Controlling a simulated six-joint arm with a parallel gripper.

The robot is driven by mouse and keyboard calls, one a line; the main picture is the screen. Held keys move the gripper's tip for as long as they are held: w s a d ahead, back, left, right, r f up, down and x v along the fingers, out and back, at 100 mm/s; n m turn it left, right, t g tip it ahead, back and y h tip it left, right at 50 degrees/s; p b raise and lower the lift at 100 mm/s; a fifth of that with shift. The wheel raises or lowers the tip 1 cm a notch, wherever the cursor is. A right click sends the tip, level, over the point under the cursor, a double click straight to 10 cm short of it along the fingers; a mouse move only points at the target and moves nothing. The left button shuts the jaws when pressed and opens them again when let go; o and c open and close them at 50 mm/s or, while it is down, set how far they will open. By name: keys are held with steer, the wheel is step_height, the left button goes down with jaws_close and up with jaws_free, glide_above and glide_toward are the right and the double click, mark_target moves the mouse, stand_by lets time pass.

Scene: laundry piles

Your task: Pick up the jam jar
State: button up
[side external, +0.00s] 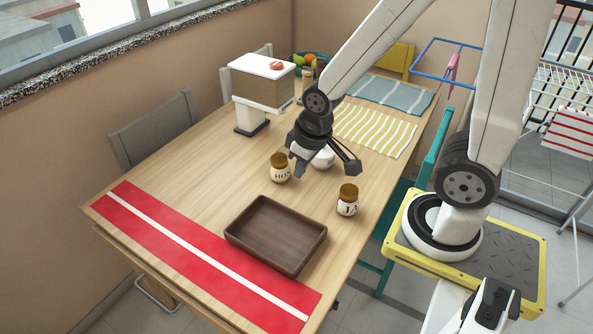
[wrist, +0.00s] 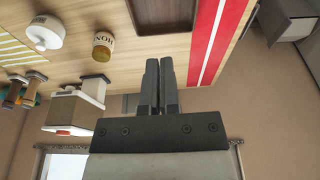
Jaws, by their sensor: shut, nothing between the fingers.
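The jam jar (side external: 347,205) stands upright on the wooden table, right of the brown tray in the side view. It has a brown lid and a white label reading "JA". It does not show in the wrist view. My gripper (side external: 299,172) is above the table, left of and behind the jam jar, apart from it. Its two dark fingers (wrist: 160,85) are together in the wrist view, with nothing between them. A similar jar labelled "HON" (side external: 280,174) stands just left of my gripper in the side view; it also shows in the wrist view (wrist: 103,47).
A white round vessel (side external: 323,160) stands partly hidden behind my gripper. A brown tray (side external: 270,262) and a red runner with a white stripe (side external: 165,235) lie toward the front. A boxy white-topped dispenser (side external: 262,85), striped cloth (side external: 375,130) and fruit basket (side external: 297,58) are farther back.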

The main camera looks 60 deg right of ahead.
steer(key=o, duration=1.2)
steer(key=n+g+h, duration=0.5)
steer(key=n+h, duration=0.7)
steer(key=n, duration=0.2)
glide_above(350, 191)
steer(key=s+a, duration=0.3)
steer(key=a, duration=0.3)
step_height(350, 191, down, 13)
steer(key=f+n+t, duration=0.1)
steer(key=n, duration=0.1)
steer(key=w+f+n+t, duration=0.1)
steer(key=f+n+t, duration=0.1)
steer(key=w+f+n+t+h, duration=0.1)
steer(key=shift+w+d+f+n, duration=0.1)
steer(key=shift+d+f+n, duration=0.15)
steer(key=shift+n, duration=0.15)
steer(key=shift+t, duration=0.3)
